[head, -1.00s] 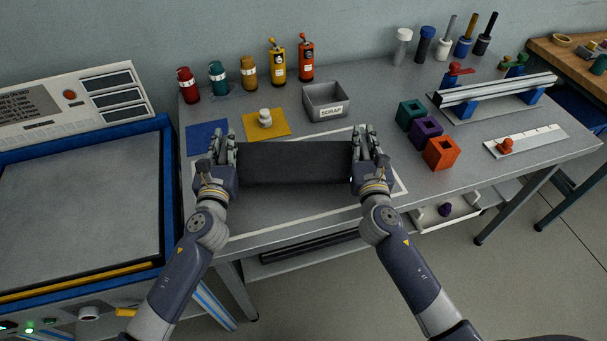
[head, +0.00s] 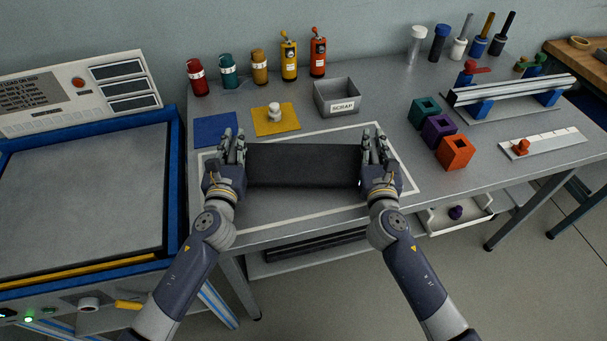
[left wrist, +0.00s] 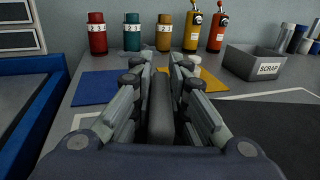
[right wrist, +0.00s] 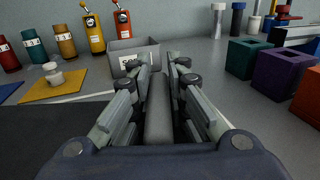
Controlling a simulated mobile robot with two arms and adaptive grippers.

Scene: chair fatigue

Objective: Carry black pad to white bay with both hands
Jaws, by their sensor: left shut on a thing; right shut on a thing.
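The black pad (head: 303,165) is a flat dark slab, lying lengthwise left to right over the workbench. It is over the area framed by a white outline (head: 408,180), which looks like the white bay. Whether the pad touches the bench or is just above it I cannot tell. My left gripper (head: 232,150) is shut on its left end, and my right gripper (head: 377,150) on its right end. In the left wrist view the pad's dark face (left wrist: 275,125) shows at right; in the right wrist view it (right wrist: 45,125) shows at left.
Behind the pad are a blue mat (head: 216,130), a yellow mat (head: 290,124) and a grey scrap bin (head: 337,97). Several bottles (head: 260,68) line the back. Teal, purple and orange blocks (head: 456,152) stand to the right. A blue-framed machine (head: 80,190) adjoins at left.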

